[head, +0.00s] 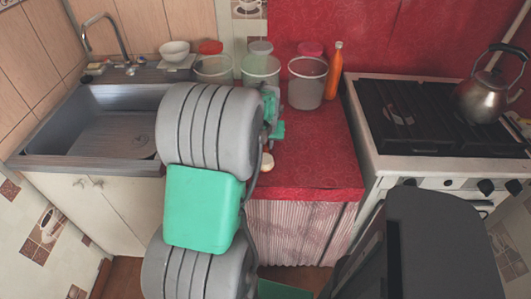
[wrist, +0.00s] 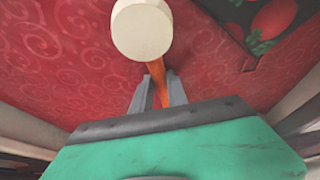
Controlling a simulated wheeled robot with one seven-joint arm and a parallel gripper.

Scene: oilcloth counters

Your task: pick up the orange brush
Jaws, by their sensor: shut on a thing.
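The orange brush shows in the wrist view with an orange handle (wrist: 158,77) and a round cream end (wrist: 142,28). My gripper (wrist: 159,93) is shut on the orange handle, one grey finger on each side of it. The cream end sticks out beyond the fingers. In the head view my arm hides most of the gripper and the brush. A small cream round part (head: 267,162) shows beside my arm, over the red counter (head: 318,160). I cannot tell whether the brush touches the counter.
Clear containers (head: 306,84) and an orange bottle (head: 334,70) stand at the back of the counter. A sink (head: 120,130) is at the left. A stove (head: 430,115) with a kettle (head: 486,97) is at the right. The counter's front right part is clear.

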